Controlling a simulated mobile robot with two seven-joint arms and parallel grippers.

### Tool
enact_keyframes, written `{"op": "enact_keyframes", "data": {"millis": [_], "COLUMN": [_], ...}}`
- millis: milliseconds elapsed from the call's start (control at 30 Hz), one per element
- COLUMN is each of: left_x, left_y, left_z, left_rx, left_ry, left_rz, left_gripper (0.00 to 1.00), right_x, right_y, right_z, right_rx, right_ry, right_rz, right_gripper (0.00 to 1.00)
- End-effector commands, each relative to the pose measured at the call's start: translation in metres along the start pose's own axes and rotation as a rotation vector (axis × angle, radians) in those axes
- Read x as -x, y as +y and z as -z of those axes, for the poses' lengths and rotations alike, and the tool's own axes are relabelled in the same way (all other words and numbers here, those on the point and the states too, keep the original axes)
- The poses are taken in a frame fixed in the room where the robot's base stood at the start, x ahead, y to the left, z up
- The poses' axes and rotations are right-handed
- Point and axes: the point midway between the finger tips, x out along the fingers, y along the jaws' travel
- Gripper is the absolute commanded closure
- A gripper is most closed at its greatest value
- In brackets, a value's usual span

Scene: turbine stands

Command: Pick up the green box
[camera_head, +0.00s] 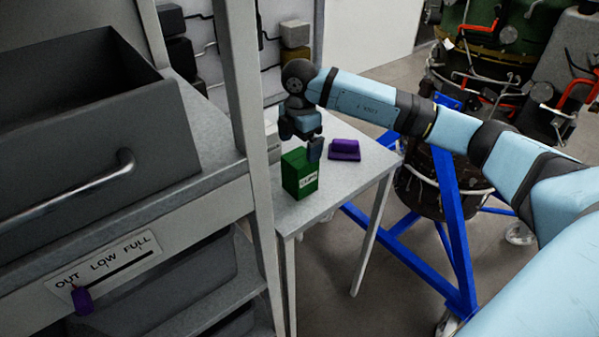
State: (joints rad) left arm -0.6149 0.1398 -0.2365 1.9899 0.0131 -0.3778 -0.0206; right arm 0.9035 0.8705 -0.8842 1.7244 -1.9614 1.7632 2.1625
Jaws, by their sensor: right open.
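The green box (300,175) stands upright on a small grey table (335,187), with a white label on its front. My right gripper (304,147) is directly above it, pointing down and open. One finger shows at the box's upper right edge; the other finger is partly hidden, and I cannot tell whether either touches the box. My left gripper is not in view.
A purple object (344,149) lies on the table right of the box. A grey shelf unit with a post (245,90) and a dark bin (90,110) stands close on the left. A turbine on a blue stand (455,230) is at the right.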

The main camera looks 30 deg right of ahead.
Motion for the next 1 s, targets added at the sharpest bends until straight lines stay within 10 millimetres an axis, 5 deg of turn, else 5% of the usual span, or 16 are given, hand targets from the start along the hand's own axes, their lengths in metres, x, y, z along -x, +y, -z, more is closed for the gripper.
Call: {"op": "enact_keyframes", "data": {"millis": [367, 633, 933, 1000], "left_x": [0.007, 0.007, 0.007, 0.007], "left_y": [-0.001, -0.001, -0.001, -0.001], "left_z": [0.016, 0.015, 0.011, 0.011], "left_rx": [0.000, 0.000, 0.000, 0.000], "left_ry": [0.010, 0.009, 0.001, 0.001], "left_rz": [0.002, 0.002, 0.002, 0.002], "left_gripper": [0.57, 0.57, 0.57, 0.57], "right_x": [-0.047, -0.052, -0.052, -0.051], "right_y": [-0.001, -0.001, -0.001, -0.001], "right_z": [0.001, 0.001, 0.001, 0.001], "right_rx": [-0.001, 0.000, 0.000, 0.000], "right_ry": [0.000, 0.000, 0.000, 0.000], "right_rz": [0.002, 0.000, 0.000, -0.001], "right_gripper": [0.00, 0.00, 0.64, 0.69]}}
